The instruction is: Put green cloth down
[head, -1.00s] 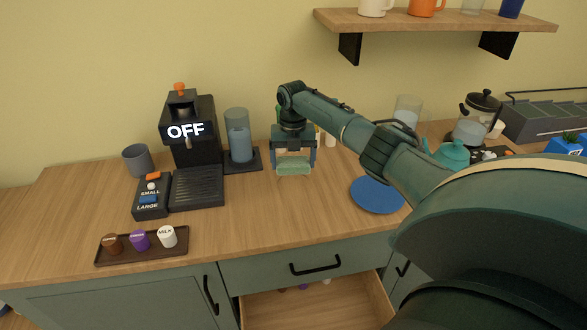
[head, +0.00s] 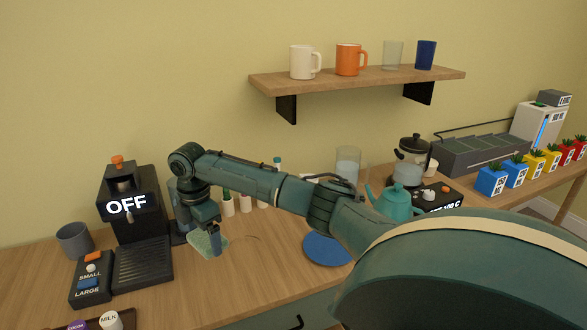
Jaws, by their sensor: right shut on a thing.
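The green cloth (head: 205,245) is in the head view, just below my right gripper (head: 212,240) and close to the wooden counter (head: 238,285). My right gripper is shut on the cloth, its fingers pointing down. I cannot tell whether the cloth touches the counter. My left gripper is not in view.
The black coffee machine (head: 135,225) marked OFF stands to the left of the gripper, with a grey cup (head: 74,241) beside it. A blue plate (head: 324,249) lies to the right, partly behind my arm. A teal kettle (head: 398,203) stands further right. Bare counter lies between the gripper and plate.

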